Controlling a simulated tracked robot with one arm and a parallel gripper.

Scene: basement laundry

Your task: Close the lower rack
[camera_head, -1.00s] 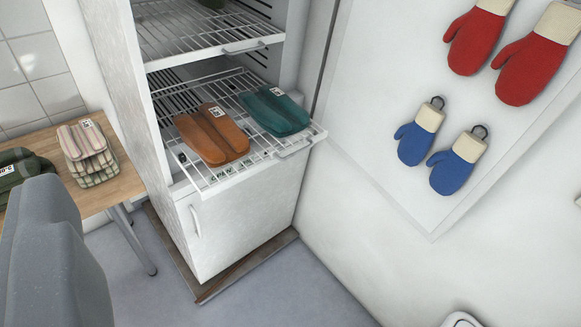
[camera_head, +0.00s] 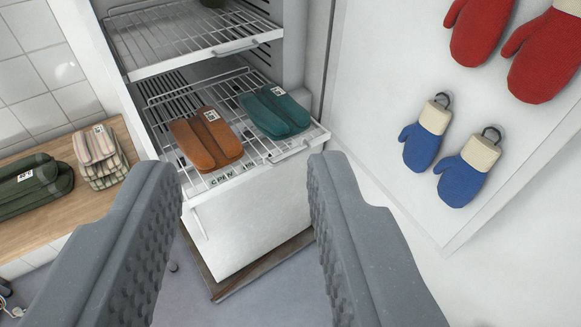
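The lower rack (camera_head: 232,185) is a white wire shelf pulled out of the front of a white cabinet (camera_head: 259,219). An orange-brown folded item (camera_head: 205,140) and a teal folded item (camera_head: 275,111) lie on it. A small handle (camera_head: 289,151) shows on the rack's front edge, toward the right. An "OPEN" label is partly visible near the front edge. My gripper (camera_head: 240,180) is open and empty, its two grey fingers wide apart in the foreground. The rack shows beyond and between the fingertips, apart from them.
An upper wire rack (camera_head: 180,62) is above. A wooden table (camera_head: 62,214) on the left holds a striped folded item (camera_head: 99,157) and a dark green one (camera_head: 32,187). Red mitts (camera_head: 546,60) and blue mitts (camera_head: 468,172) hang on a white panel at the right.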

